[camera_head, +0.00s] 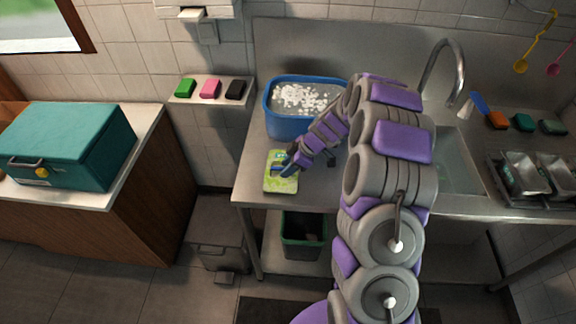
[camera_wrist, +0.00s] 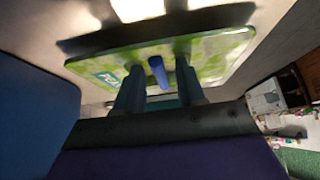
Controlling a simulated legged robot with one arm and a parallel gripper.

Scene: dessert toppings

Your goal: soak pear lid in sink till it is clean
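The pear lid (camera_head: 272,184) is a green patterned rectangle at the left front of the steel counter. In the wrist view the lid (camera_wrist: 215,52) has a blue handle (camera_wrist: 158,72) on it. My gripper (camera_head: 286,168) is low over the lid. In the wrist view the two fingers of my gripper (camera_wrist: 160,82) stand apart on either side of the handle, with a gap visible on the right. Whether the lid is dirty is too small to tell. The sink basin (camera_head: 462,172) is at the right, partly hidden by my arm.
A blue tub (camera_head: 290,127) with foamy water stands behind the lid. The tap (camera_head: 458,65) arches over the sink. Several sponges lie on the right, near a metal rack (camera_head: 540,195). A wall shelf (camera_head: 211,97) and a teal box (camera_head: 70,145) are at the left.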

